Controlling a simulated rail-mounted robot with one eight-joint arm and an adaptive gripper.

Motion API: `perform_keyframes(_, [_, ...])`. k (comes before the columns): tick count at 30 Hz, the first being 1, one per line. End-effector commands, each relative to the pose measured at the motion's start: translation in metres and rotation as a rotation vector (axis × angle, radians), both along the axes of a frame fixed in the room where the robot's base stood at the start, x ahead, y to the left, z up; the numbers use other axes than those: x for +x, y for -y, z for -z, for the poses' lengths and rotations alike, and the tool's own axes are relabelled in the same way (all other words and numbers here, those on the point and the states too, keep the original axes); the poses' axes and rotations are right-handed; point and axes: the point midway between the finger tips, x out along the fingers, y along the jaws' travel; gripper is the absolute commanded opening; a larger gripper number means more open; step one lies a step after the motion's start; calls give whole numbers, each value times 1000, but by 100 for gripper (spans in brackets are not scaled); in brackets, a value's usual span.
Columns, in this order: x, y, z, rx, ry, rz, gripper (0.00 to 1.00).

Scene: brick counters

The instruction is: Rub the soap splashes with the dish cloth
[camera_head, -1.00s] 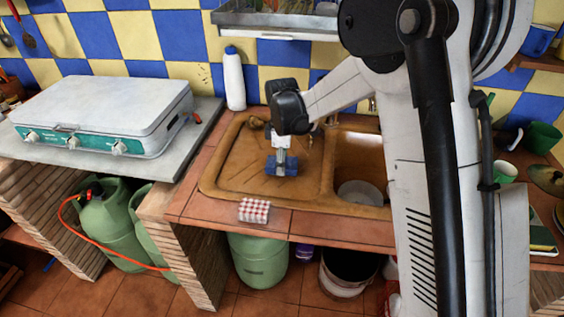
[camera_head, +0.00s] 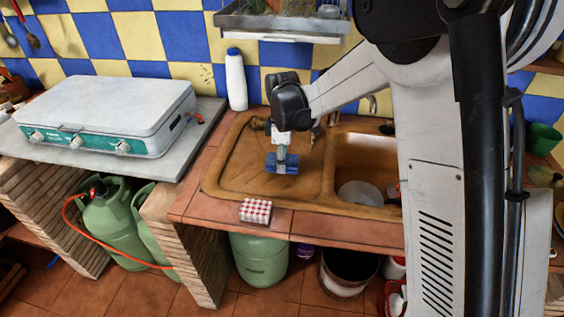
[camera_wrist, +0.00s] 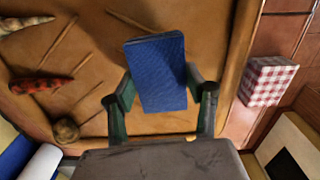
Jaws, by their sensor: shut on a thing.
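My gripper (camera_head: 281,158) points down over the left, ridged drainboard of the brown sink (camera_head: 225,180). It is shut on a blue, folded, cloth-like pad (camera_head: 283,168), which I take for the dish cloth. In the wrist view the blue cloth (camera_wrist: 158,75) sits between both fingers (camera_wrist: 158,98) and sticks out beyond them. The cloth is low over the drainboard; I cannot tell whether it touches. I cannot make out soap splashes on the brown surface; some may be hidden under the cloth.
A red-and-white checkered folded cloth (camera_head: 256,210) lies on the tiled front edge. A white bottle (camera_head: 236,80) stands behind the drainboard. Small items, one reddish (camera_wrist: 40,88) and one round brown (camera_wrist: 66,130), lie toward the back. The right basin holds a pale round thing (camera_head: 359,194).

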Motion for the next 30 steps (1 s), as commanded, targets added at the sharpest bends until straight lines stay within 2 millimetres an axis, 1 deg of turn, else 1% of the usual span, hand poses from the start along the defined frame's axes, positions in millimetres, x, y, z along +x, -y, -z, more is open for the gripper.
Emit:
perform_keyframes(1, [0, 0, -7, 0, 0, 0, 19])
perform_keyframes(15, [1, 3, -47, 0, 0, 4, 19])
perform_keyframes(19, [1, 3, -50, 0, 0, 4, 19])
perform_keyframes(30, [1, 3, -49, 0, 0, 4, 19])
